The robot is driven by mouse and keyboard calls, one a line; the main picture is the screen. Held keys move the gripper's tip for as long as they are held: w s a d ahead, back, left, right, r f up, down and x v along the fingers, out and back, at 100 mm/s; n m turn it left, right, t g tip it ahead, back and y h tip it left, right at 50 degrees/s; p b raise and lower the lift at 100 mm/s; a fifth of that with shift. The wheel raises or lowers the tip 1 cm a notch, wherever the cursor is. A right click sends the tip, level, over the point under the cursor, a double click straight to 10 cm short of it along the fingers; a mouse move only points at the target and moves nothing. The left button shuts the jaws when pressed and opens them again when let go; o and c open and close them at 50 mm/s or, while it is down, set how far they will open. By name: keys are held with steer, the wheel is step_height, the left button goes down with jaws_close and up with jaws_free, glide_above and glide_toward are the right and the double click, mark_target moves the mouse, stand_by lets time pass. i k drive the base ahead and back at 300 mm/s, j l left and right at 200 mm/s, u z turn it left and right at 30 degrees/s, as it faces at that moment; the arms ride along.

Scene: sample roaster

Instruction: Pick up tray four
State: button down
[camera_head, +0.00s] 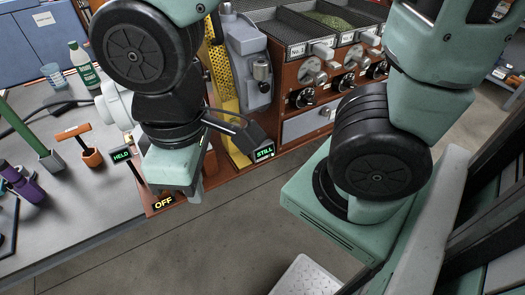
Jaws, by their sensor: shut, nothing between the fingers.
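The sample roaster (330,85) stands at the top centre with metal trays on top, each with a small numbered label at its front. The nearest tray (297,50) looks empty. The one to its right (347,39) has green beans behind its label. The labels are too small to read surely, so I cannot tell which tray is tray four. My gripper (190,190) is at the left, below my dark wrist, over the bench's right edge and well apart from the trays. It is shut and empty; its fingertips are mostly hidden by the hand.
The grey bench (85,215) at the left holds an orange-handled tool (88,150), a purple tool (25,185), a green bottle (84,65) and a clear cup (54,75).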

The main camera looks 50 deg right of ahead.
mark_target(349, 28)
steer(key=z, duration=1.65)
